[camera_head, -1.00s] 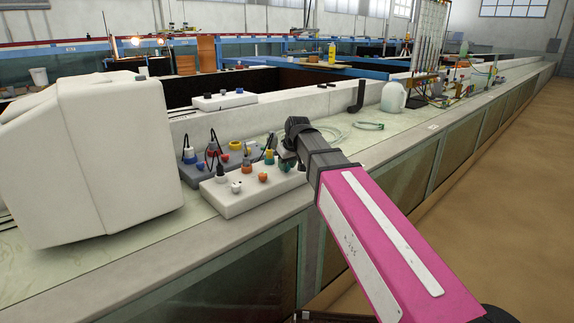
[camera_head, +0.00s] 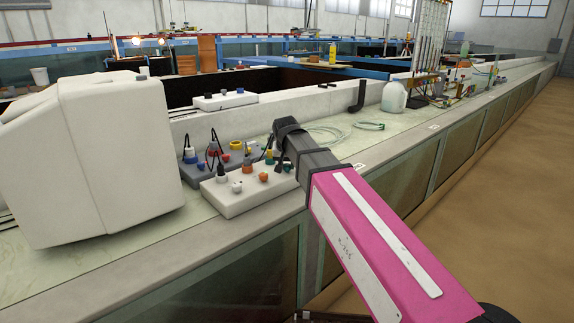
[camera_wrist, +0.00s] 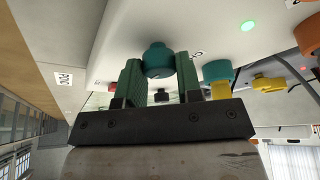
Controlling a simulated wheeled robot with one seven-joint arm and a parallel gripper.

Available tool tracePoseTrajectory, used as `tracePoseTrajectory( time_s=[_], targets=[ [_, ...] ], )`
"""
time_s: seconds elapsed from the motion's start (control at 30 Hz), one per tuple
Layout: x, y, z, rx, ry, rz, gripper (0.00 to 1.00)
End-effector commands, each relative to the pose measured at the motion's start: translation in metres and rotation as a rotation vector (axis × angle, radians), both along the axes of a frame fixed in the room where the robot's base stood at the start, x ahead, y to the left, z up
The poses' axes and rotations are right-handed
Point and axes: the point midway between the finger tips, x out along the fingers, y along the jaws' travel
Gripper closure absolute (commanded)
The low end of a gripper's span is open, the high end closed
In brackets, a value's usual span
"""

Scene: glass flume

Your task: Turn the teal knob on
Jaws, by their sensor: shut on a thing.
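The teal knob (camera_wrist: 157,60) stands on a white control box (camera_wrist: 140,22), between the two green-padded fingers of my gripper (camera_wrist: 159,72) in the wrist view. My gripper is shut on this knob. In the head view the white control box (camera_head: 228,200) sits on the bench ledge, and my wrist hangs over its right end. The knob there is mostly hidden by my arm, and its turned position cannot be read. A second teal part (camera_wrist: 217,71) is close beside the right finger in the wrist view.
A yellow knob (camera_wrist: 267,84) and an orange knob (camera_wrist: 308,34) are nearby. A green light (camera_wrist: 248,26) glows on the box. In the head view, a blue-grey box (camera_head: 196,172) with cables stands behind, and a large white casing (camera_head: 110,160) is at left.

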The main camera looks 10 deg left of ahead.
Motion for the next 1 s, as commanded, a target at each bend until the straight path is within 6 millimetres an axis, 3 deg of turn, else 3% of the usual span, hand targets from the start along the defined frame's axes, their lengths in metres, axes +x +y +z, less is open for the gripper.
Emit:
tracePoseTrajectory(
  time_s=[0.47,0.5,0.53,1.0],
  targets=[
    [-0.0005,0.0000,-0.0001,0.001,0.002,-0.013,0.91],
    [-0.0005,0.0000,-0.0001,0.001,0.002,-0.013,0.54],
    [-0.0005,0.0000,-0.0001,0.001,0.002,-0.013,0.44],
    [-0.0043,-0.0002,0.0090,0.000,0.001,-0.011,0.42]
  ],
)
